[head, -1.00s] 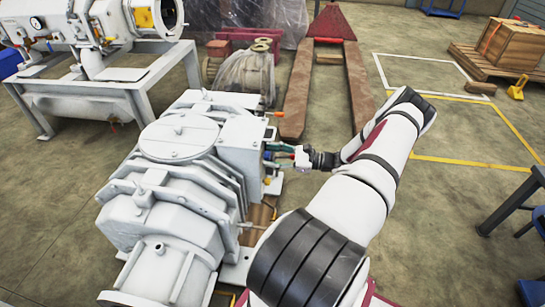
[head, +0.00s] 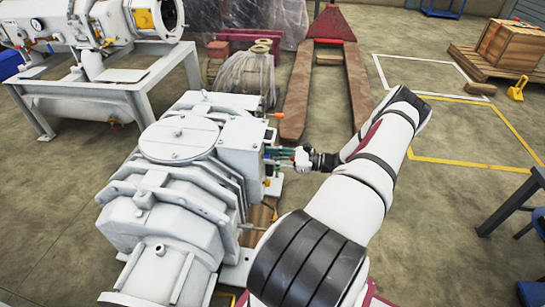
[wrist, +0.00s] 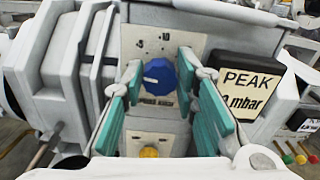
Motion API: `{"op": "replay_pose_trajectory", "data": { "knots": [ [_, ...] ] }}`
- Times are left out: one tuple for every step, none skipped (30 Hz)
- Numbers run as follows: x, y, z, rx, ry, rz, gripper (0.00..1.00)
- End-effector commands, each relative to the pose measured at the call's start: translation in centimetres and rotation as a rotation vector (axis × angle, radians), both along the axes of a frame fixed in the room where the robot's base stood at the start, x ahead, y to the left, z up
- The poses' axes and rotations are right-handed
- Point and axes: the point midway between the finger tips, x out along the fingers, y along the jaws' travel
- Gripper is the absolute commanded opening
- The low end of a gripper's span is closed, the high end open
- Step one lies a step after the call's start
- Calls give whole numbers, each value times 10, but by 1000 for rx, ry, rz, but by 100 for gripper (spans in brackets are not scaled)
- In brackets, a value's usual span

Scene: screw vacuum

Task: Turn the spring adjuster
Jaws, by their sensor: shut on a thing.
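A round blue knob (wrist: 160,76), which looks like the spring adjuster, sits on a pale panel (wrist: 160,42) in the wrist view. A light pointer mark on it points left, and scale marks are printed above it. My gripper (wrist: 160,70) has its green finger pads on the knob's left and right sides and is shut on it. In the head view my gripper (head: 281,154) reaches from the right to the side of the grey pump's box (head: 241,143). The knob is hidden there.
A display reading PEAK and mbar (wrist: 249,91) is right of the knob. The large grey pump (head: 170,195) fills the space left of my arm.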

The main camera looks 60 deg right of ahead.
Motion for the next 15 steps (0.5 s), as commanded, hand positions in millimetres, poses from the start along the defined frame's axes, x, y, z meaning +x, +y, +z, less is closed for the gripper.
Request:
{"op": "replay_pose_trajectory", "data": {
  "knots": [
    [0, 0, 0, 32, 15, 2, 0],
    [1, 0, 0, 55, 24, 1, 0],
    [1, 0, 0, 86, 38, 1, 0],
    [1, 0, 0, 111, 48, 2, 0],
    [1, 0, 0, 136, 59, 2, 0],
    [1, 0, 0, 170, 72, 2, 0],
    [1, -1, 0, 197, 83, 1, 0],
    [1, -1, 0, 223, 95, 1, 0],
    [1, -1, 0, 259, 109, 1, 0],
    [1, -1, 0, 285, 120, 2, 0],
    [1, -1, 0, 311, 131, 2, 0],
    [1, -1, 0, 347, 146, 1, 0],
    [1, -2, 0, 373, 157, 1, 0],
    [1, -2, 0, 400, 168, 1, 0],
    [1, -2, -1, 435, 183, 1, 0]
  ]
}}
